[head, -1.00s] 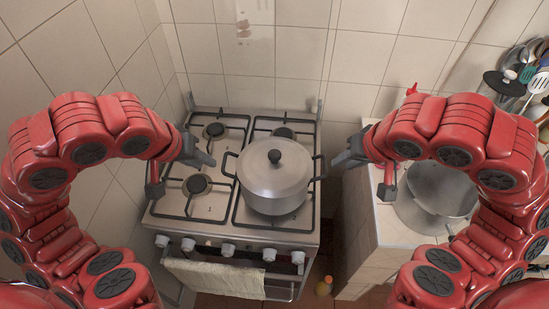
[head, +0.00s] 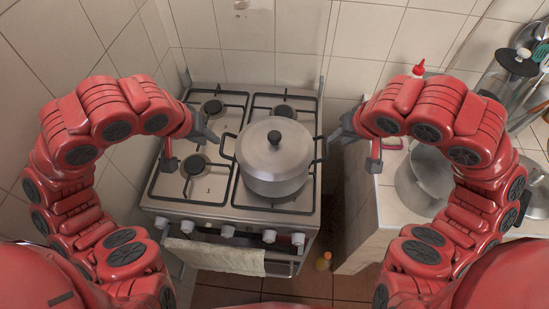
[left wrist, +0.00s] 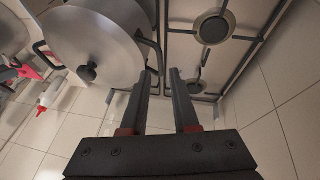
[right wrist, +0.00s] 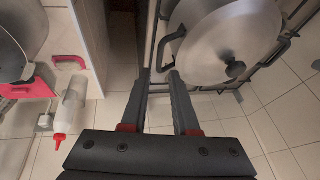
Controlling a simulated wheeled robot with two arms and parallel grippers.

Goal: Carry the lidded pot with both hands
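The silver lidded pot (head: 275,172), with a dark lid knob and two dark side handles, stands upright on the right part of the gas stove (head: 214,207). It also shows in the left wrist view (left wrist: 92,42) and the right wrist view (right wrist: 222,38). My left gripper (head: 214,138) is open and empty just left of the pot's left handle (head: 228,146). My right gripper (head: 331,142) is open and empty just right of the right handle (head: 319,150). In each wrist view a handle lies close to the fingertips; I cannot tell whether it is between them.
A counter (head: 391,206) on the right holds an open metal pot (head: 421,182), a red-capped bottle (head: 417,71) and utensils. A tiled wall (head: 275,68) stands close behind the stove. A towel (head: 214,256) hangs on the oven front.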

